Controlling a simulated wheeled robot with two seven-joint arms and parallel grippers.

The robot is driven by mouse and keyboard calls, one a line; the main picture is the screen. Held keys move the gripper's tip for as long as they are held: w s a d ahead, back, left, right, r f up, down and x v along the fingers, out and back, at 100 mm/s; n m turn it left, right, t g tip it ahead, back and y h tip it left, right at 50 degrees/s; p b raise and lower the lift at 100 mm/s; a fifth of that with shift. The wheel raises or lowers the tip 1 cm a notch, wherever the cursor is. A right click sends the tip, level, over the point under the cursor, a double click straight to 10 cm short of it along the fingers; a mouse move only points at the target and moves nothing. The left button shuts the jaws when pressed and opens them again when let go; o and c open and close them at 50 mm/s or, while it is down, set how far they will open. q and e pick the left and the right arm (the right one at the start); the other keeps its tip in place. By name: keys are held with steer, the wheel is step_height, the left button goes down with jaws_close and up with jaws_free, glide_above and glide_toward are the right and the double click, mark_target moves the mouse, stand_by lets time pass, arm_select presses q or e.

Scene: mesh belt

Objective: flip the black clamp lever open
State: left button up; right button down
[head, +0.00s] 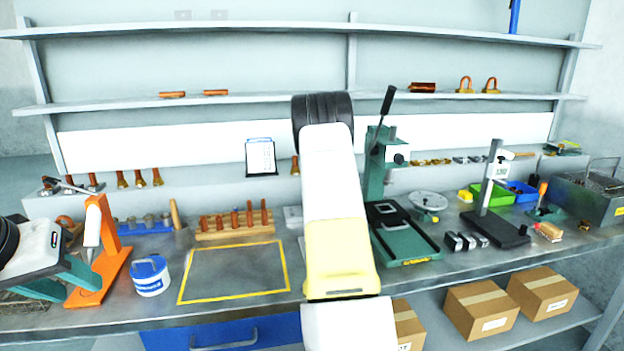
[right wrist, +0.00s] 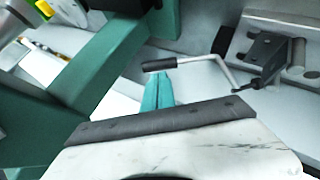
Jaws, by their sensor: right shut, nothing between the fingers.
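In the right wrist view, a black grip (right wrist: 160,64) sits on a bent metal rod that reaches right, towards a dark clamp-like part (right wrist: 266,52) on a grey block. I cannot tell for sure whether this is the clamp lever. My right gripper (right wrist: 160,76) is shut and empty, its teal fingertips just below the black grip in the picture; contact cannot be told. In the head view, my right arm hides its own gripper. A black lever (head: 387,101) rises from the green press (head: 378,160). My left gripper (head: 64,266) appears open at the far left.
An orange stand (head: 97,262) is close beside my left gripper, with a white and blue tub (head: 150,276) to its right. A yellow-outlined area (head: 233,271) on the bench is clear. A green beam (right wrist: 100,75) lies close left of my right fingers.

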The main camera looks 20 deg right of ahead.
steer(key=shift+s+d+f, duration=0.1)
steer(key=shift+d+f, duration=0.05)
steer(key=shift+d, duration=0.1)
steer(key=shift+s+d+f, duration=0.1)
stand_by(0.4)
steer(key=s+a+r, duration=0.2)
steer(key=a+r, duration=0.5)
steer(key=r, duration=0.3)
steer(key=shift+s+a+r, duration=0.35)
steer(key=shift+s, duration=0.05)
